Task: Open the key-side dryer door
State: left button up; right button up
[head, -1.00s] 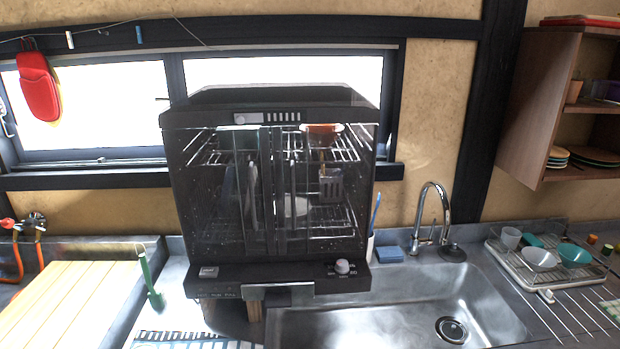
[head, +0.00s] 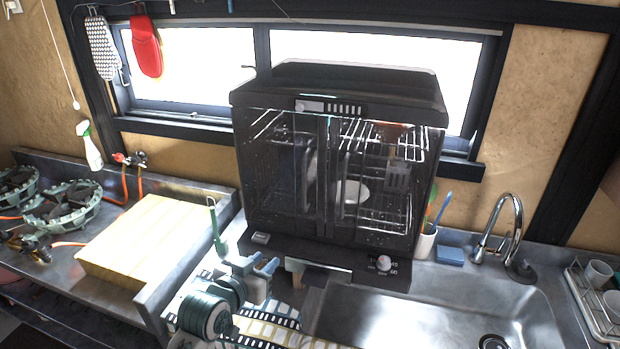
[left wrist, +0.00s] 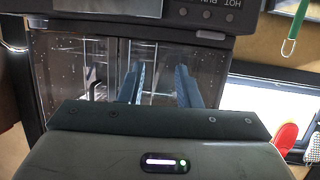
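The black dish dryer (head: 340,92) stands behind the sink with two clear front doors. The left door (head: 275,175), on the side of the pale key (head: 261,237), looks shut against the right door (head: 385,185). The dial (head: 384,262) is at the right of the lower panel. My left gripper (head: 262,264) is low in front of the dryer's left half, near the key. In the left wrist view, which looks upside down, its two blue fingers (left wrist: 160,72) are apart and empty before the clear doors (left wrist: 100,65). Whether they touch is unclear. My right gripper is out of view.
The sink (head: 430,318) and tap (head: 500,225) are at the right. A green brush (head: 216,228) stands close left of the dryer. A cup with brushes (head: 425,242) is at its right. A wooden board (head: 150,240) and a stove (head: 60,205) lie left.

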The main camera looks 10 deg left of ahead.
pick_arm(q)
jog(key=d+r+m+t+h+p, duration=0.1)
jog(key=d+r+t+h, duration=0.2)
jog(key=r, duration=1.2)
jog(key=w+d+y+p, duration=0.1)
jog(key=w+d+p, duration=0.2)
jog(key=w, duration=0.7)
jog(key=shift+w+f+p, duration=0.25)
jog(key=shift+w+p, duration=0.1)
jog(key=shift+p, duration=0.4)
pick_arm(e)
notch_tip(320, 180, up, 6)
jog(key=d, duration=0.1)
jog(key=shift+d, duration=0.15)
pick_arm(q)
grip_shut()
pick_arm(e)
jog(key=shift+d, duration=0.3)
